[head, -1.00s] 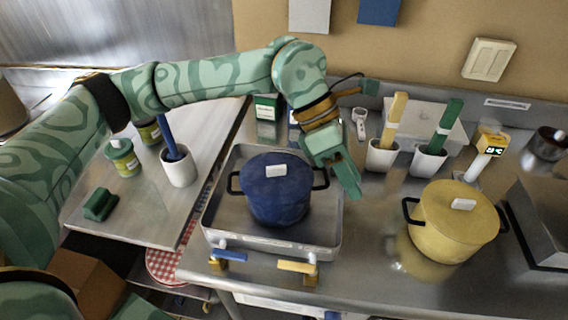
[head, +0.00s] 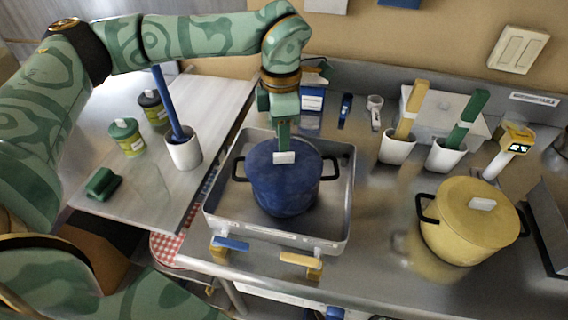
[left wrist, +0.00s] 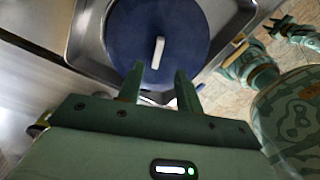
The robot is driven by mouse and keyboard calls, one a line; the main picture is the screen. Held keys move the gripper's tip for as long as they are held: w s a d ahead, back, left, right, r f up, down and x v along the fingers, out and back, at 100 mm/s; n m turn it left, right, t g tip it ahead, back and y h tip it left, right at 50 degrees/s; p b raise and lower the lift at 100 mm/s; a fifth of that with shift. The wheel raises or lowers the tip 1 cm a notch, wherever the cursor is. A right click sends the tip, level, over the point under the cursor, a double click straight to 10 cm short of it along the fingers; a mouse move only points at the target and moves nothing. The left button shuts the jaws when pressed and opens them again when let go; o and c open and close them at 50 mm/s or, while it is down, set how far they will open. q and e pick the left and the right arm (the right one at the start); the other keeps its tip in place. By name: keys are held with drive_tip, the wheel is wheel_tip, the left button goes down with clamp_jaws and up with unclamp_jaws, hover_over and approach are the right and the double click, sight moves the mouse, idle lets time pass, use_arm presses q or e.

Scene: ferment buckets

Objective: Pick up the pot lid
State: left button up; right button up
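A blue pot (head: 285,193) with two dark side handles stands in a metal tray (head: 222,222). Its blue pot lid (head: 262,158) has a white block knob (head: 284,158). My left gripper (head: 283,142) points down just behind and above the knob in the head view. In the left wrist view its two fingers (left wrist: 163,80) stand apart with nothing between them. The lid (left wrist: 130,30) and its knob (left wrist: 158,52) lie just beyond the fingertips there. A yellow pot (head: 458,236) with a yellow lid (head: 473,205) and white knob stands at the right.
White cups hold a yellow-handled tool (head: 411,108), a green-handled tool (head: 467,118) and a blue stick (head: 167,105). A green sponge (head: 103,184) and green jars (head: 127,137) stand on the left board. Blue and yellow tap levers (head: 231,243) sit before the tray.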

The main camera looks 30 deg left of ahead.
sight(284, 160)
use_arm(q)
wheel_tip(284, 160, down, 5)
drive_tip(key=shift+w+f+b, duration=0.15)
drive_tip(key=shift+b, duration=0.3)
clamp_jaws()
